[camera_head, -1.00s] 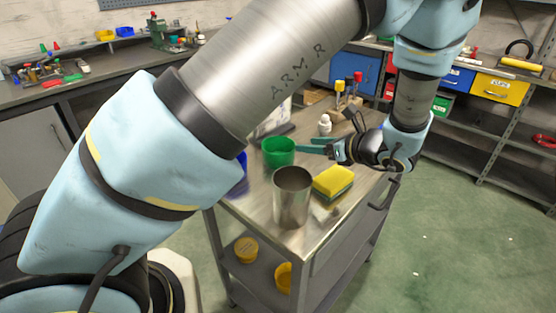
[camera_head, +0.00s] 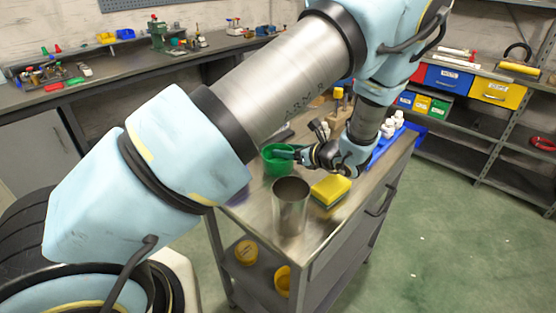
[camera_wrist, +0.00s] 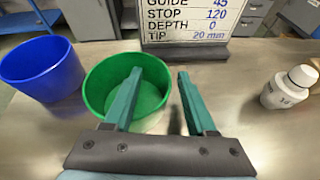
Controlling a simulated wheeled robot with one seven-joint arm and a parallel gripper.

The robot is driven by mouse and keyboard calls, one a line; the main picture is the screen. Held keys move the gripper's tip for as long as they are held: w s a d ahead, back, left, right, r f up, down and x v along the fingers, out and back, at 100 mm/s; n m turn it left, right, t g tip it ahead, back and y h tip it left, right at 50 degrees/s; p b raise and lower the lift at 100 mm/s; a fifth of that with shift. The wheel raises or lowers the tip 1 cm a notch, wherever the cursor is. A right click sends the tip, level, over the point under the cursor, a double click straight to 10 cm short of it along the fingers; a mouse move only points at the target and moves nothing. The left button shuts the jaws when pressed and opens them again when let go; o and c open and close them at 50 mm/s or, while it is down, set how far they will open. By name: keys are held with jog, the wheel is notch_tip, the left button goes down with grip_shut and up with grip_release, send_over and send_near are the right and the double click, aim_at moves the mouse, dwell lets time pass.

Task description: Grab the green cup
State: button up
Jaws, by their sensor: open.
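The green cup (camera_head: 277,168) stands upright on the metal cart top, behind the metal cup. In the wrist view the green cup (camera_wrist: 100,108) is just left of centre, its open mouth facing up. My gripper (camera_wrist: 159,73) is open, with two teal fingers. The left finger overlaps the cup's mouth and the right finger is outside it on the right, so the cup's right rim shows between them. I cannot tell how deep the left finger reaches. In the head view my gripper (camera_head: 288,154) comes to the cup from the right.
A blue cup (camera_wrist: 42,70) stands close left of the green cup. A white bottle (camera_wrist: 289,88) stands to the right, and a sign (camera_wrist: 188,16) stands behind. A metal cup (camera_head: 290,210) and a yellow sponge (camera_head: 331,191) are near the cart's front edge.

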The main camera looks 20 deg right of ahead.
grip_shut()
dwell(0.4)
